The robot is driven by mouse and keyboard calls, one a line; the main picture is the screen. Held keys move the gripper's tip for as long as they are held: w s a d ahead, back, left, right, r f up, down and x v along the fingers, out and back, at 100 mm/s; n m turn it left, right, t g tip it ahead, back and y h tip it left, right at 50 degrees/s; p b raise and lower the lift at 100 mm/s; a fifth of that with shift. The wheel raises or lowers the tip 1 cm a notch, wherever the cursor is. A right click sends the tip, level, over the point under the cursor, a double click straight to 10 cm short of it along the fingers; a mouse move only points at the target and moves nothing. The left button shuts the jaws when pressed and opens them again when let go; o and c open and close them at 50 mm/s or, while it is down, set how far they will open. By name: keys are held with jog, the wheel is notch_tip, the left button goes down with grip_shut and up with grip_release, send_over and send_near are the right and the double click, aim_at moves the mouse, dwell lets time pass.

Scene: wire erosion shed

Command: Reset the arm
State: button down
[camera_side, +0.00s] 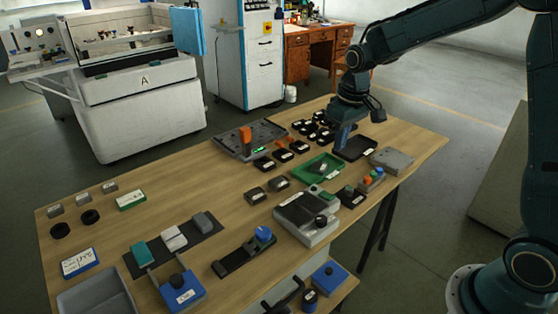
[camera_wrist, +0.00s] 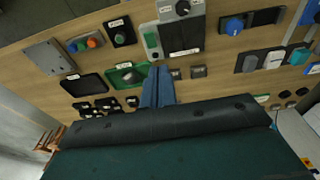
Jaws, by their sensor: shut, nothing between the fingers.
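My gripper (camera_side: 338,147) hangs from my arm over the far right part of the wooden table, close to a black tray and a green tray in the picture. Its blue fingers (camera_wrist: 158,70) are together in the wrist view, with nothing between them. The side view does not show clearly how high the tips are above the table.
The green tray (camera_side: 309,175) holds a small object. The black tray (camera_side: 361,150) looks empty. Several small black blocks (camera_side: 283,156) and a grey plate (camera_side: 236,150) with an orange piece lie nearby. A grey boxy device (camera_side: 301,229) stands in front. Bare wood shows at middle left.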

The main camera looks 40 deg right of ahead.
jog(key=s+a+r+t, duration=0.2)
jog(key=s+a+r, duration=0.2)
jog(key=s+r, duration=0.7)
jog(key=s+a+t, duration=0.2)
jog(key=s, duration=1.2)
jog(key=shift+s+f, duration=0.15)
jog(key=shift+f, duration=0.2)
